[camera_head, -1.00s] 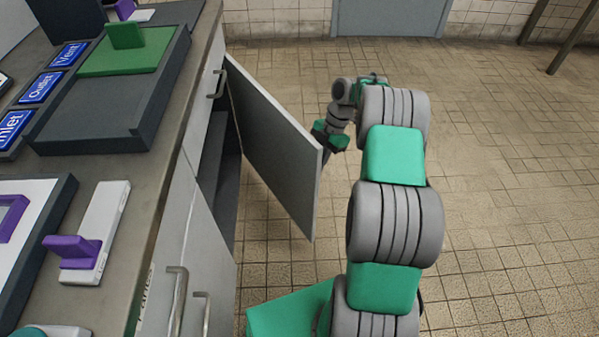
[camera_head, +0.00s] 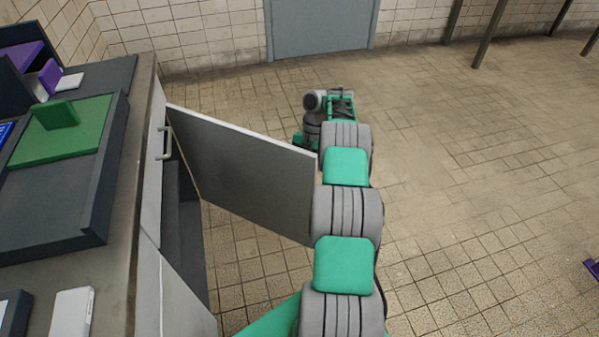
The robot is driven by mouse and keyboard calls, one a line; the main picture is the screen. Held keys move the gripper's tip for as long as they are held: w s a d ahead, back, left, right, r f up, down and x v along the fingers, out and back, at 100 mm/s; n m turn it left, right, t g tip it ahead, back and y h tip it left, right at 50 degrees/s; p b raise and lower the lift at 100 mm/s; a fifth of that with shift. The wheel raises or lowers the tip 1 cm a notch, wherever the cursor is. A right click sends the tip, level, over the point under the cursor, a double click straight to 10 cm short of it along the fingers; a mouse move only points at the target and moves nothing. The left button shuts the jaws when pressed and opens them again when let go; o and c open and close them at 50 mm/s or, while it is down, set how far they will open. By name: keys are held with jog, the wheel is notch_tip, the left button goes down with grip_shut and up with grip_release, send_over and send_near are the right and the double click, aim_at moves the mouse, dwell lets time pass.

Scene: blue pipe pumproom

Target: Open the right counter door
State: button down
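The right counter door (camera_head: 245,170) is a grey panel hinged at the far end of the counter front. It stands wide open, swung well out from the cabinet. The dark cabinet interior (camera_head: 183,225) shows behind it. My arm reaches forward along the door's free edge. My gripper (camera_head: 299,142) is at the far side of the door, near its free upper corner. The door and my wrist hide its fingertips, so I cannot tell whether it touches the door or holds a handle.
The counter top (camera_head: 125,200) runs along the left, with a dark tray (camera_head: 60,205) and a green block (camera_head: 55,114) on it. A drawer handle (camera_head: 165,143) sticks out above the door. The tiled floor (camera_head: 470,200) is open to the right. A blue-grey door (camera_head: 320,25) is in the far wall.

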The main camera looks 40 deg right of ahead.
jog(key=shift+s, duration=0.15)
jog(key=c, duration=1.6)
grip_release()
jog(key=shift+o, duration=0.5)
jog(key=shift+a, duration=0.1)
